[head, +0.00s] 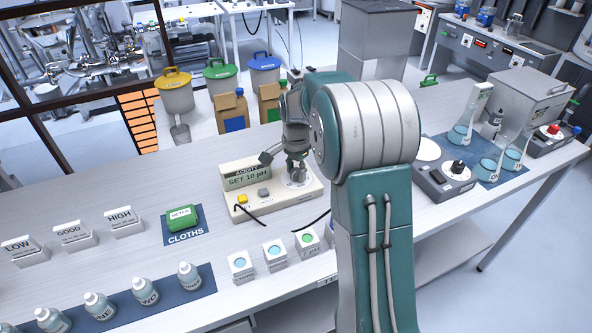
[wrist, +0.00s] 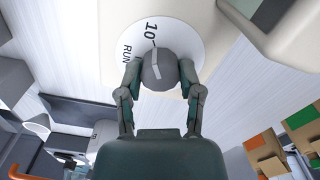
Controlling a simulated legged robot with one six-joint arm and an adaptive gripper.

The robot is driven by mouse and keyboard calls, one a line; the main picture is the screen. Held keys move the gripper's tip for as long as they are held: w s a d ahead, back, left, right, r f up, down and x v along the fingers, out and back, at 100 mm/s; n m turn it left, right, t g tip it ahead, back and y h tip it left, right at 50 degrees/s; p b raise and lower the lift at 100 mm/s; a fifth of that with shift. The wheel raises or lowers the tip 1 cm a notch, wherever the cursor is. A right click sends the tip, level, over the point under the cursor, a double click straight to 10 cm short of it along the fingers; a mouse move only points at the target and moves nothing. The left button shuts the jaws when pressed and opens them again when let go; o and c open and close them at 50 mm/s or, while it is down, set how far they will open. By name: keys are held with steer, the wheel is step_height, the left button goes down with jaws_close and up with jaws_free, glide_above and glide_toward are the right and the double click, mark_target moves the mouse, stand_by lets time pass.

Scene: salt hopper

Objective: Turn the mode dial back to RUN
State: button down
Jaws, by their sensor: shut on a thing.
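The acidity meter (head: 285,203) is a cream box on the bench; its display (head: 247,181) reads "SET 10 pH". Its mode dial (wrist: 160,71) is a grey round knob with a pale stripe, on a white disc (wrist: 180,35) marked "10" and "RUN". The stripe lies roughly toward the "10" side, with "RUN" further to the left in the wrist view. My gripper (wrist: 161,78) is shut on the dial, one finger on each side. In the head view my gripper (head: 295,165) comes down over the meter's right end and hides most of the knob.
A yellow button (head: 242,199) and a grey button (head: 264,193) sit on the meter's front. Small buffer cups (head: 274,252) stand before it, a green meter cloth (head: 182,217) lies left, and a stirrer (head: 445,182) stands right. Dark cables lie near the meter.

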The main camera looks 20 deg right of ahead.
mark_target(296, 170)
steer(key=shift+w+n, duration=0.1)
steer(key=shift+n, duration=0.2)
steer(key=n, duration=1.1)
stand_by(0.6)
steer(key=shift+r, duration=0.1)
steer(key=shift+c, duration=1.3)
jaws_free()
step_height(296, 170, up, 12)
